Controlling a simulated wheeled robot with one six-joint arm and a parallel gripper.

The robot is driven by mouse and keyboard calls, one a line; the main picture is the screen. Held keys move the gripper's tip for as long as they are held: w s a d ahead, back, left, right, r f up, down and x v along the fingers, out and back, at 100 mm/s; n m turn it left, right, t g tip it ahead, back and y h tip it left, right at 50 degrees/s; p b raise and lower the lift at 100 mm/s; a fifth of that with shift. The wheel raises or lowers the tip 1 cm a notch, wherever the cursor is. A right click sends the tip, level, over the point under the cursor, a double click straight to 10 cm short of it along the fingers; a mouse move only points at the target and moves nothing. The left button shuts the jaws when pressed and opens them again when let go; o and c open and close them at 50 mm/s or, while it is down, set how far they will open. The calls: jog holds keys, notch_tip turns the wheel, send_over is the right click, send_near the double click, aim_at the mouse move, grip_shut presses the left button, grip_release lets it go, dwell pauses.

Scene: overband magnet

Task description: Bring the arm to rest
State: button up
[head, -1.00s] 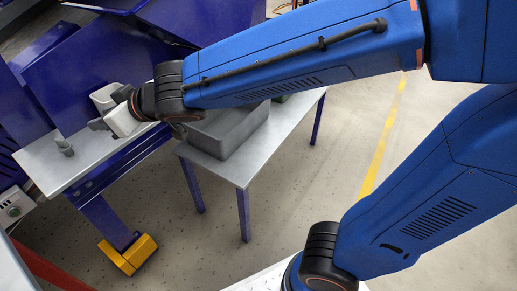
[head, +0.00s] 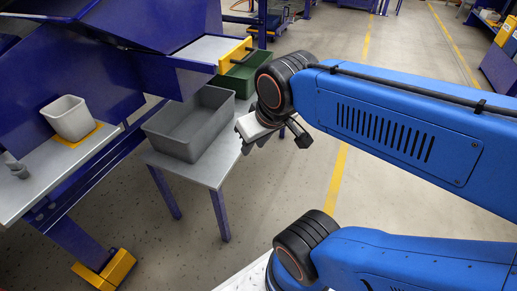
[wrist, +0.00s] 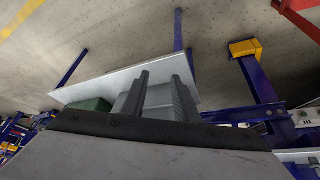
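My arm stretches in from the right in the head view, its forearm level and raised above the floor. My gripper (head: 252,142) hangs at its end, just right of the grey crate (head: 163,143) and in front of part of the small table's right side. In the wrist view the two dark fingers (wrist: 160,84) stand apart with nothing held between them. I cannot tell the exact gap between gripper and crate.
A small metal table (head: 207,172) bears the grey crate and a green crate (head: 239,76). A light grey bin (head: 68,118) stands on a yellow patch on the bench (head: 88,151) at left. Blue machine panels fill the upper left. Open floor with a yellow line (head: 337,188) lies right.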

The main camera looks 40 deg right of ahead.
jog(key=shift+s+f, duration=0.15)
jog(key=shift+s, duration=0.35)
jog(key=shift+s+f, duration=0.15)
jog(key=shift+s, duration=0.35)
